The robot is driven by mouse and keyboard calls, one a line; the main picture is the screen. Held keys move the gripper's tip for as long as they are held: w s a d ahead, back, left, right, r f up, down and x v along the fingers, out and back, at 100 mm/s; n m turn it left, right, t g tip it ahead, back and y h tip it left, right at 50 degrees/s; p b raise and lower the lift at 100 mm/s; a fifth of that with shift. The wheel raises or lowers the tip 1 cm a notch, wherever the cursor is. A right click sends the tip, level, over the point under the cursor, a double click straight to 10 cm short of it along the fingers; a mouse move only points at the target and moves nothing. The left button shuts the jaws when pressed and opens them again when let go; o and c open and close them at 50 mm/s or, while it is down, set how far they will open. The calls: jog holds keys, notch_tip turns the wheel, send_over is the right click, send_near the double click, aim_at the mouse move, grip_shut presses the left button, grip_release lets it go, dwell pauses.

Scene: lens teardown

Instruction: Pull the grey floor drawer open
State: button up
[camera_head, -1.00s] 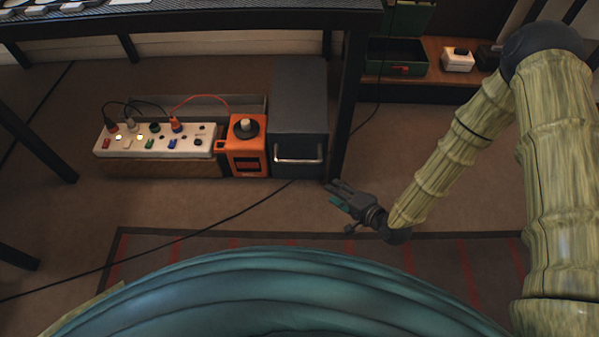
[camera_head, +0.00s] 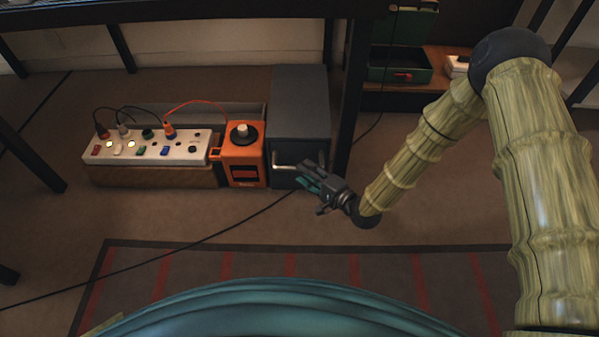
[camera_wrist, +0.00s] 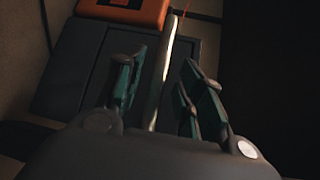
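The grey floor drawer (camera_head: 298,110) is a dark box on the carpet under the table, and it looks shut. Its pale bar handle (camera_head: 283,167) is on the front and is partly hidden by my gripper. My gripper (camera_head: 306,178) is at the right part of the drawer front. In the wrist view the drawer front (camera_wrist: 75,75) fills the left and middle. The handle (camera_wrist: 164,75) runs between the two teal-padded fingers of my gripper (camera_wrist: 162,92). The fingers are apart, with gaps beside the bar. I cannot tell how deep the bar sits between them.
An orange device (camera_head: 242,160) with a knob stands against the drawer's left side. A white power strip (camera_head: 150,150) with lit switches and cables is further left. A black table leg (camera_head: 350,100) rises just right of the drawer.

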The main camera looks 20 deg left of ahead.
jog(key=shift+b+x, duration=0.55)
jog(key=shift+x, duration=1.2)
grip_shut()
